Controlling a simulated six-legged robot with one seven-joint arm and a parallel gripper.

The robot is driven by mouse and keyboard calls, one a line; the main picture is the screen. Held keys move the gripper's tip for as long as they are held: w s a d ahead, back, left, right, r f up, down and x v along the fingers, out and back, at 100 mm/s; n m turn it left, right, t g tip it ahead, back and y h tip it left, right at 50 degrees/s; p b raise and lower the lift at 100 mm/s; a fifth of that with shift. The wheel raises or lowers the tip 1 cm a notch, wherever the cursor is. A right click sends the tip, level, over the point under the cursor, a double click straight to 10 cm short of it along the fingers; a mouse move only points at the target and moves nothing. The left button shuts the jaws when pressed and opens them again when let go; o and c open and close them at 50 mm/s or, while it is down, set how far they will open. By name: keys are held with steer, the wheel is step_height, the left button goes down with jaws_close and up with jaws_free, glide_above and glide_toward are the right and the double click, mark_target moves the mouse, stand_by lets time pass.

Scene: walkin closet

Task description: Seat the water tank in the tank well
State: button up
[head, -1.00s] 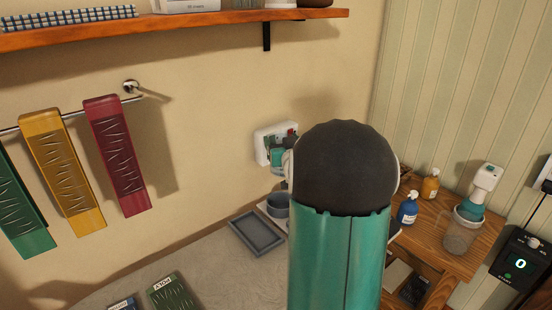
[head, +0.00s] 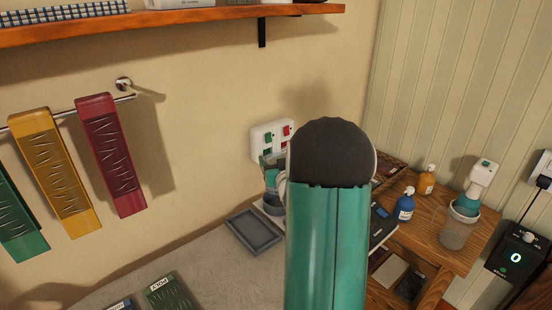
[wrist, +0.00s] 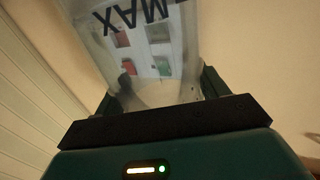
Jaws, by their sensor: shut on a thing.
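The water tank (wrist: 150,50) is clear plastic with dark MAX lettering that appears upside down in the wrist view. It sits between the fingers of my gripper (wrist: 158,92), which is shut on it. My arm hides the area to the right.
A switch box (head: 262,132) is on the wall behind the tank. A grey tray (head: 254,232) lies left of the base. Blue (head: 405,205) and orange (head: 428,180) bottles and a clear jug (head: 455,228) stand right.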

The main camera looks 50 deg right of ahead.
steer(key=shift+f, duration=3.75)
steer(key=shift+f, duration=0.2)
steer(key=o, duration=1.5)
steer(key=shift+o, duration=0.2)
steer(key=shift+a, duration=0.1)
steer(key=v, duration=1.2)
